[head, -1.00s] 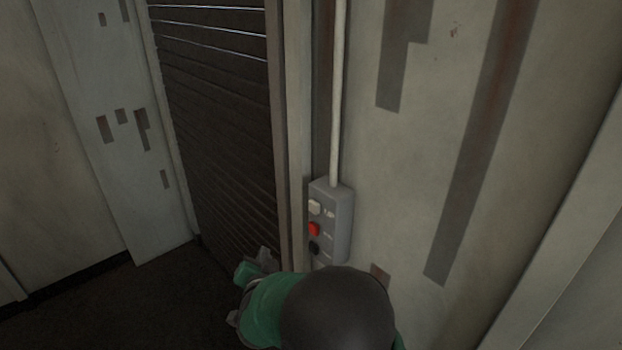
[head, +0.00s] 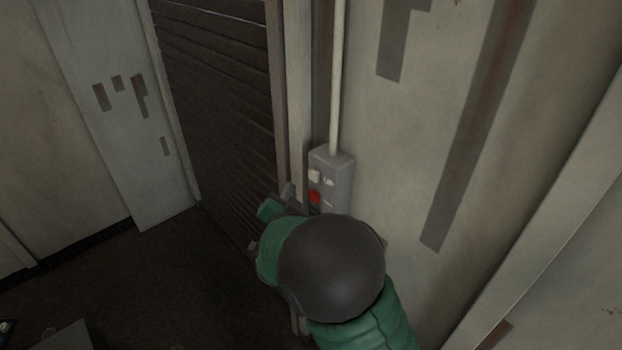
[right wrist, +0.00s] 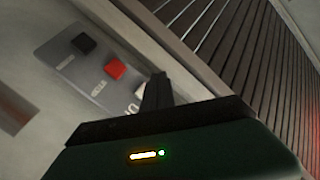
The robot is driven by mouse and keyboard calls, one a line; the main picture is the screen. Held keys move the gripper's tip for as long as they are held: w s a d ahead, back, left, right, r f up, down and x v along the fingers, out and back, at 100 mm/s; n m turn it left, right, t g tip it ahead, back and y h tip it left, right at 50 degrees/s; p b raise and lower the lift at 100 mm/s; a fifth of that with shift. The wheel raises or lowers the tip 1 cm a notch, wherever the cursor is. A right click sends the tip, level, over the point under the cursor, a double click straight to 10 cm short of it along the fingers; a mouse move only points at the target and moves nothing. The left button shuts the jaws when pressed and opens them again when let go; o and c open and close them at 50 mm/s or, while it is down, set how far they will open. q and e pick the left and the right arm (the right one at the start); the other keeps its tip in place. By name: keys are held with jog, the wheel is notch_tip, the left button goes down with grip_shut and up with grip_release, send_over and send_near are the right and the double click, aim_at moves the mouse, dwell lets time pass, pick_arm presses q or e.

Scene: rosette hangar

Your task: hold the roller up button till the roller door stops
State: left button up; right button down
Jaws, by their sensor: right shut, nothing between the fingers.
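The grey control box (head: 338,180) is on the wall right of the roller door (head: 215,110), whose dark slats are lowered in the part I see. The box's white button (head: 314,175) is above the red button (head: 314,196). My right forearm hides the lower box in the head view. The right wrist view shows the black button (right wrist: 84,43), red button (right wrist: 115,68) and white button (right wrist: 140,88) upside down. My right gripper (right wrist: 157,92) is shut and empty, its tip beside the white button, partly overlapping it. I cannot tell whether they touch. My left gripper is out of view.
A pale conduit (head: 338,80) runs up from the box. The door's frame post (head: 297,90) stands close left of it. A sloping beam (head: 540,215) is at the right. The dark floor (head: 130,275) at the lower left looks mostly clear.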

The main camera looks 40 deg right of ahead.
aim_at(314, 175)
jog(key=d+b, duration=0.1)
jog(key=d, duration=0.3)
jog(key=shift+w, duration=0.15)
jog(key=shift+a, duration=0.1)
dwell(1.8)
jog(key=shift+d+b, duration=0.35)
jog(key=shift+d, duration=0.1)
